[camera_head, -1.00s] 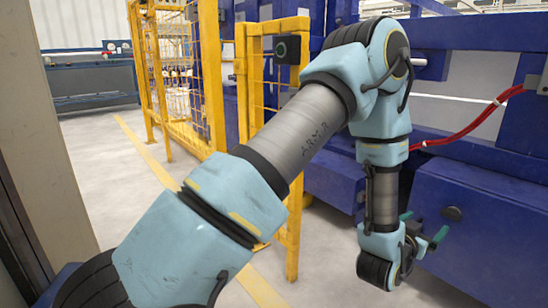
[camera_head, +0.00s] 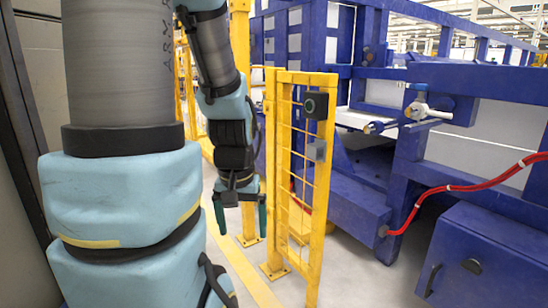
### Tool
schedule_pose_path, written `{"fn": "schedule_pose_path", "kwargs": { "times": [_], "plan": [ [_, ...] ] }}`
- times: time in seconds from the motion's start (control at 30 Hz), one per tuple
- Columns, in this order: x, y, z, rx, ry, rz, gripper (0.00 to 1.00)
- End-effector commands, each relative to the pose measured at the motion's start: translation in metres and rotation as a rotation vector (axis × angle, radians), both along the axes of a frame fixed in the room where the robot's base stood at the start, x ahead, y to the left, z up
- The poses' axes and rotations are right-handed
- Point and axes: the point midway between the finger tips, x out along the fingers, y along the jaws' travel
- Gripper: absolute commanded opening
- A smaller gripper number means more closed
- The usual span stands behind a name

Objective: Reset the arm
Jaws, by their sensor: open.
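My gripper (camera_head: 242,213) hangs from the end of my arm (camera_head: 125,190) in the left half of the head view. Its two dark green fingers point down and stand apart, with nothing seen between them. It is in front of the floor, just left of the yellow gate panel in the picture. The near part of my arm fills the left side and hides what lies behind it.
A yellow mesh gate (camera_head: 318,180) stands right of my gripper, with a dark box (camera_head: 316,106) on it. Blue machine frames (camera_head: 490,250) fill the right side. A red cable (camera_head: 460,187) runs across them. Grey floor (camera_head: 345,275) is clear between gate and machine.

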Motion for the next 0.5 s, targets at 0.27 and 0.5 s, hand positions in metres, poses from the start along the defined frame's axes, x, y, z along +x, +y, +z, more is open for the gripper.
{"fn": "schedule_pose_path", "kwargs": {
  "times": [0.27,0.5],
  "plan": [
    [0.000,-0.001,0.069,0.000,0.002,-0.002,0.95],
    [0.000,-0.001,0.141,0.001,0.001,-0.004,0.95]
  ]
}}
